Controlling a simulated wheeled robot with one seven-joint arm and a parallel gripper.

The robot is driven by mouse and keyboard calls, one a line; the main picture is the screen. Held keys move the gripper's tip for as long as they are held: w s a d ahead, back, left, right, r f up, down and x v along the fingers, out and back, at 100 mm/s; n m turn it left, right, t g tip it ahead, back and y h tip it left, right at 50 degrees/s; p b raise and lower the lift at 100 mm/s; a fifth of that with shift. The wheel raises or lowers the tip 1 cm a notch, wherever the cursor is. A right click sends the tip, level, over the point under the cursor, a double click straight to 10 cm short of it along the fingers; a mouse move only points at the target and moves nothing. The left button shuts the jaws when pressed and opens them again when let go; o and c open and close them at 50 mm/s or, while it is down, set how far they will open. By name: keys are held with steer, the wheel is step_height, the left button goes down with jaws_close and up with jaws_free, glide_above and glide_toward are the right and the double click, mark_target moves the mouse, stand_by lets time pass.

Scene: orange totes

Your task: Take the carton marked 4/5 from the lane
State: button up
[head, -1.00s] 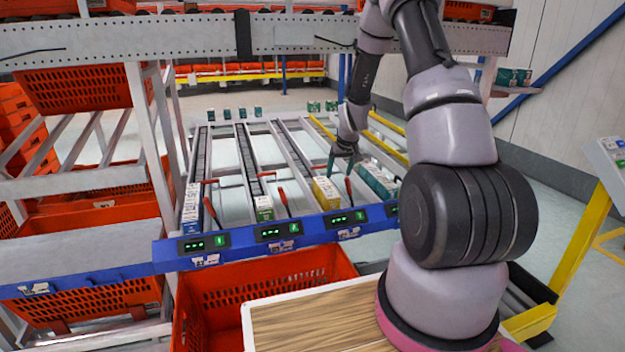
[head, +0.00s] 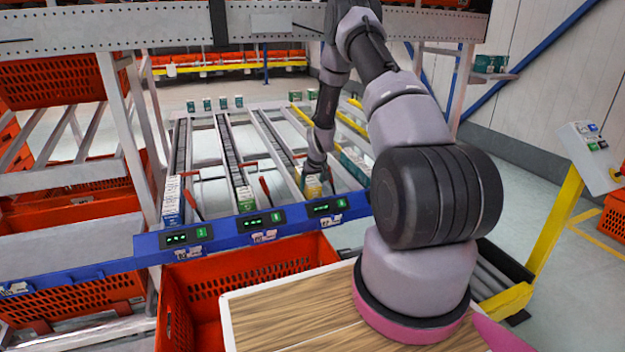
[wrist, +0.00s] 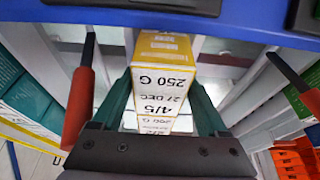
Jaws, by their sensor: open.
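The carton marked 4/5 (wrist: 162,75) is white and yellow, and its print, with 250 G and 27 DEC, shows upside down in the wrist view. My gripper (wrist: 163,92) is open, with one green finger along each side of this carton. I cannot tell whether the fingers touch it. Another carton (wrist: 155,123) with 250 G on it lies beyond in the same line, its lower print hidden by my gripper. In the head view my gripper (head: 314,170) is down over the yellow carton (head: 312,188) at the lane's front end and partly hides it.
Red levers (wrist: 80,105) stand beside the lane on both sides. A blue front rail (head: 260,228) with displays runs across the lane ends. Other lanes hold white cartons (head: 171,200), green-and-white cartons (head: 246,196) and teal cartons (head: 352,163). An orange tote (head: 190,285) stands below the rail.

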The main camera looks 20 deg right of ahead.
steer(key=shift+w+f, duration=0.1)
steer(key=shift+f, duration=0.2)
jaws_close()
step_height(320, 180, up, 12)
steer(key=shift+f, duration=0.15)
